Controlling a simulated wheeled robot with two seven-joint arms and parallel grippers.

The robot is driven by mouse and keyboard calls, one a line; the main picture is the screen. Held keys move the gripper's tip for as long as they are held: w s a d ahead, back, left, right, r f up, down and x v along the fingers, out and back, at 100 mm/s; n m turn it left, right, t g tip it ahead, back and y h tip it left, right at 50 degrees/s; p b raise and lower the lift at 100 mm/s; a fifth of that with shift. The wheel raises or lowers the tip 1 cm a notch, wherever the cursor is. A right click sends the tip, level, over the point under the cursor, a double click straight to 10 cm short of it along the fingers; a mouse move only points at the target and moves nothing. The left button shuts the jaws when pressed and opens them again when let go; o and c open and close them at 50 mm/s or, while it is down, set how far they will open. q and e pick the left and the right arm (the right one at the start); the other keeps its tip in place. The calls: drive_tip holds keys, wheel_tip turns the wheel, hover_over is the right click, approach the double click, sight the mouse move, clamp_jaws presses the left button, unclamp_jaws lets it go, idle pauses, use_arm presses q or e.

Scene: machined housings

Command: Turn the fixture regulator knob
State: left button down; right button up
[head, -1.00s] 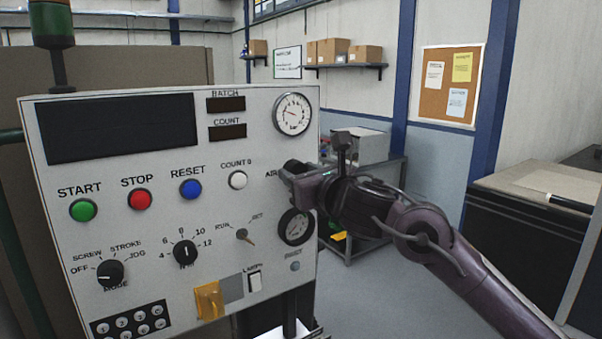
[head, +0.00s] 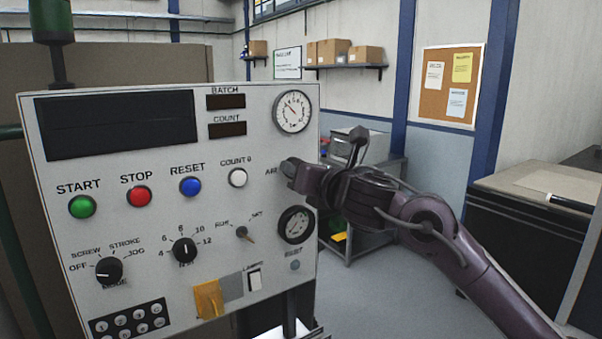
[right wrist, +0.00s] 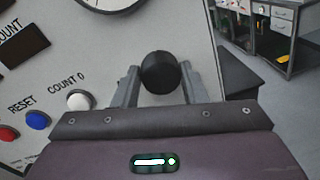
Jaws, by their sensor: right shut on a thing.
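The regulator knob is a round black knob (right wrist: 160,73) on the light grey panel (head: 215,90), beside the "AIR" label. In the right wrist view it sits between the two grey fingers of my right gripper (right wrist: 160,88), which is shut on it. In the head view my right gripper (head: 290,169) reaches the panel's right side from the right and mostly hides the knob. A round dial gauge (head: 292,112) is above the knob, its needle pointing up and left. A second, dark-rimmed gauge (head: 296,225) is below. My left gripper is out of view.
The panel also carries a white COUNT 0 button (head: 238,177), left of my gripper, and a small pointer switch (head: 242,232) below left. A grey metal cart (head: 375,200) stands behind my right arm. Open floor shows to the right.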

drive_tip(key=shift+w+d+m+g+y+p, duration=0.25)
drive_tip(key=shift+m+p, duration=0.6)
drive_tip(key=shift+m, duration=2.85)
drive_tip(key=shift+s+m+g+y+p, duration=0.25)
drive_tip(key=shift+m+p, duration=0.55)
drive_tip(key=shift+m, duration=2.9)
drive_tip(key=shift+w+f, duration=0.1)
drive_tip(key=shift+w, duration=0.05)
drive_tip(key=o, duration=1)
drive_tip(key=shift+c, duration=0.2)
